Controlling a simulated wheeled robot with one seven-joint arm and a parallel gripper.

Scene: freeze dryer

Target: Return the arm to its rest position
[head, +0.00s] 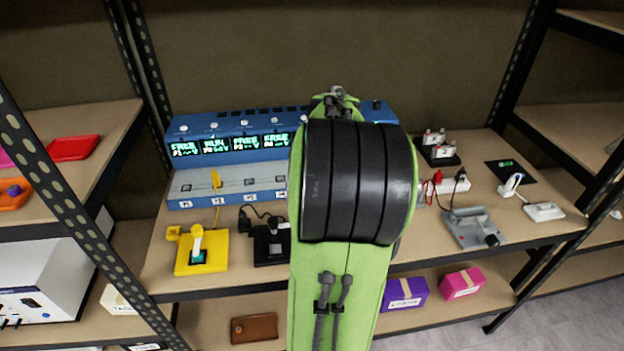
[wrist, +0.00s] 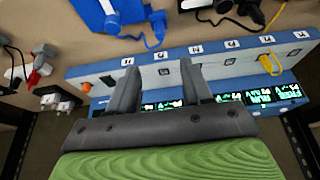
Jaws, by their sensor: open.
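My green arm (head: 345,270) with its black joint fills the middle of the head view and hides my gripper there. In the wrist view my gripper (wrist: 158,70) is open, with nothing between its fingers. The fingers are over the front of the blue freeze dryer unit (head: 230,130), which also shows in the wrist view (wrist: 215,62). Whether they touch it I cannot tell. The unit's displays read FREE or RUN. A yellow plug (head: 216,180) sits in one front socket and also shows in the wrist view (wrist: 268,66).
A yellow station (head: 190,262) and a black one (head: 283,250) stand on the shelf board left of my arm. A grey station (head: 460,238), a red plug (head: 437,178) and a white device (head: 543,211) are to the right. Dark rack posts (head: 70,195) flank the board.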

